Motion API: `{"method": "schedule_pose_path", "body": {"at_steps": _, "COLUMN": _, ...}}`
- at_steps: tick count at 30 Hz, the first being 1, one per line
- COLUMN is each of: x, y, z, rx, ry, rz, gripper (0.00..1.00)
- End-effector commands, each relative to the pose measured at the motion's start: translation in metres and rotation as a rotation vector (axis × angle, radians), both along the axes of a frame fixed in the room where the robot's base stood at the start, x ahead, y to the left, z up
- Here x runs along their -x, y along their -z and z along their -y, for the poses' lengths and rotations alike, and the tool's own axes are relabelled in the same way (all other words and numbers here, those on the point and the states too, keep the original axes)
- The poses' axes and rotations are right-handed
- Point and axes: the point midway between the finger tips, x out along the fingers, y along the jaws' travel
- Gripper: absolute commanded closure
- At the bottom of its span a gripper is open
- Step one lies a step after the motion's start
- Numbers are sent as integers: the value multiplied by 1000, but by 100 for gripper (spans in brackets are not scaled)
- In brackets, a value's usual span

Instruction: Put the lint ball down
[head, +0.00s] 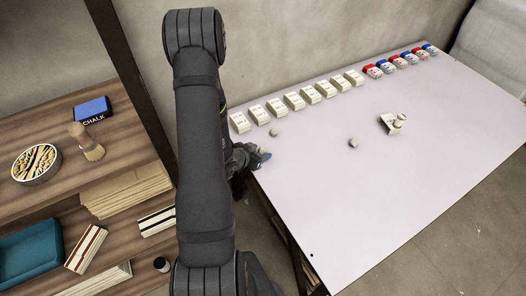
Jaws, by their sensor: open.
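My gripper (259,159) is open at the left edge of the pale table, partly hidden behind my arm. A small pale bit shows at its fingertips; I cannot tell whether it is a lint ball or part of the gripper. A small grey lump (274,132), which looks like a lint ball, lies on the table just beyond the gripper, apart from it. A similar grey lump (353,142) lies nearer the middle of the table.
A row of cream blocks (294,100) and red and blue pieces (390,65) lines the table's back edge. A cream item with a round top (394,123) stands right of the middle. The table's front (380,220) is clear. A wooden shelf (60,115) with a chalk box (93,109) stands left.

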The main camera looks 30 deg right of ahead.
Motion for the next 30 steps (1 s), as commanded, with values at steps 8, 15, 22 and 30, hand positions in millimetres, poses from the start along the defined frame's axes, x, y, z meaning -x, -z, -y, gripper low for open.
{"method": "schedule_pose_path", "body": {"at_steps": 8, "x": -2, "y": 3, "z": 4, "rx": 0, "ry": 0, "rz": 0, "gripper": 47}}
{"method": "schedule_pose_path", "body": {"at_steps": 15, "x": -2, "y": 3, "z": 4, "rx": -1, "ry": 1, "rz": 0, "gripper": 89}}
{"method": "schedule_pose_path", "body": {"at_steps": 22, "x": -2, "y": 3, "z": 4, "rx": -1, "ry": 0, "rz": 1, "gripper": 100}}
{"method": "schedule_pose_path", "body": {"at_steps": 30, "x": -2, "y": 3, "z": 4, "rx": -1, "ry": 1, "rz": 0, "gripper": 100}}
